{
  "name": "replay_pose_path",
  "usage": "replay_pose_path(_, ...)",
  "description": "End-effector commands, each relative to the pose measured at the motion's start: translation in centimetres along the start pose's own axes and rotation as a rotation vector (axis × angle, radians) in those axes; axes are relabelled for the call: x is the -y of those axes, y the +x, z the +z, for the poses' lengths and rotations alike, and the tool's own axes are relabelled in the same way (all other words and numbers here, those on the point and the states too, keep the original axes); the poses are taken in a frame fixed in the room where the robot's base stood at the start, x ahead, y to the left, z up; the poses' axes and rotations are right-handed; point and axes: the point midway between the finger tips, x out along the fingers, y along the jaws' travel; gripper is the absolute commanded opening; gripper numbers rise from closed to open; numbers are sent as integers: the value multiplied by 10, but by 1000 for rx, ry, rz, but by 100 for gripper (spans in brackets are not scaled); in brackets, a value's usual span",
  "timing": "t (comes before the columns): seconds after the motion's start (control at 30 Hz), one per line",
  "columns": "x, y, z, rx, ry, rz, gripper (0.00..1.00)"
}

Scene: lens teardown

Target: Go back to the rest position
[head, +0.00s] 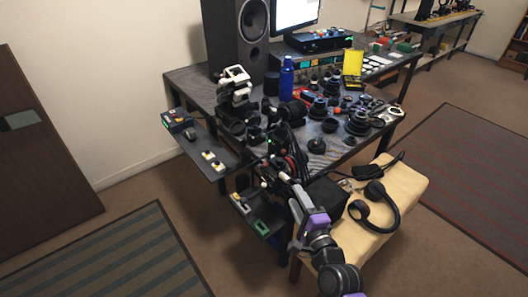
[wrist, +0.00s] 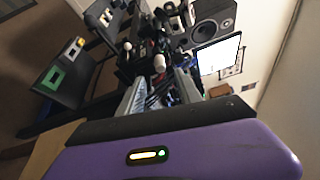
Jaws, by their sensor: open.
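My gripper (head: 296,194) is in front of the near edge of the dark workbench (head: 185,84) in the head view, at the end of my purple and black arm. Its grey fingers are apart, and I see nothing held between them. In the wrist view my gripper (wrist: 160,88) points toward the cluttered bench, with a purple housing filling the bottom of the picture. Several black lens parts (head: 357,124) stand on the bench beyond the gripper. Dark items and cables behind the fingers partly hide the bench's near corner.
A tan padded bench (head: 408,190) with black headphones (head: 374,208) is close to the right of my arm. Side shelves (head: 205,138) stick out at the left. A speaker (head: 240,40), a blue bottle (head: 286,78) and a yellow box (head: 352,64) stand on the workbench.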

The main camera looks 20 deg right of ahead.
Motion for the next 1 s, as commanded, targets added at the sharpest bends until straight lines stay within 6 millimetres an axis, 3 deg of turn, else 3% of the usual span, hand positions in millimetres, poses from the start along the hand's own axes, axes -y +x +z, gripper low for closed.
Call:
replay_pose_path(0.27,2,0,-1,-3,-79,-8,41)
replay_pose_path(0.47,36,-10,-1,-33,-373,-87,41)
replay_pose_path(0.77,43,-94,9,-81,-874,-114,41)
replay_pose_path(1.0,41,-189,24,-73,-1275,-87,41)
